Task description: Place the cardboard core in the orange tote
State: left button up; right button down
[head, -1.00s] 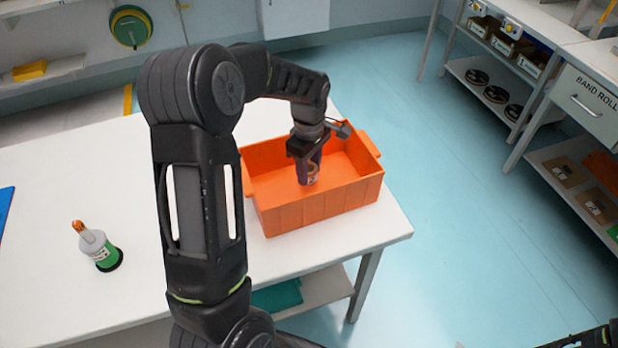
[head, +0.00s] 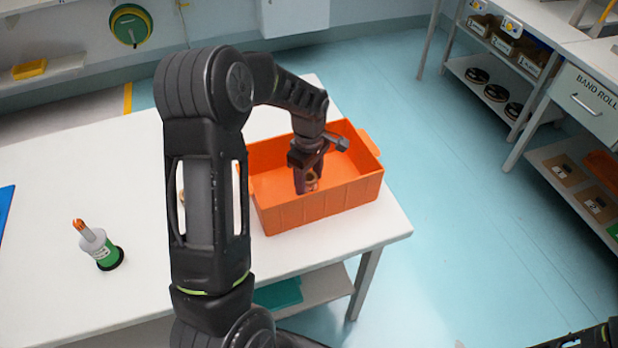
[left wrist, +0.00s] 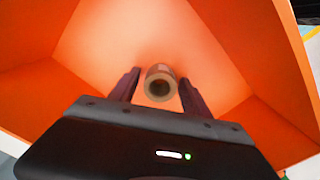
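The cardboard core (head: 311,182), a short tan tube, is inside the orange tote (head: 318,203) on the white table. In the left wrist view the core (left wrist: 160,83) shows its open end, with orange tote walls (left wrist: 62,100) around it. My left gripper (head: 307,180) reaches down into the tote. Its two fingers (left wrist: 159,90) stand apart on either side of the core, with a visible gap on each side. Whether the core rests on the tote floor is hard to tell. My right gripper is not seen.
A blue sheet edge (head: 5,208) lies at the far left. My left arm hides part of the table. Shelves and a drawer unit (head: 588,102) stand at right, across open blue floor.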

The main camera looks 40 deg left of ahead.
pick_arm(q)
jog(key=shift+o, duration=0.2)
jog(key=shift+r, duration=0.1)
jog(key=shift+r, duration=0.2)
notch_tip(320, 180, up, 12)
jog(key=shift+f+b, duration=0.15)
jog(key=shift+b, duration=0.2)
dwell(0.5)
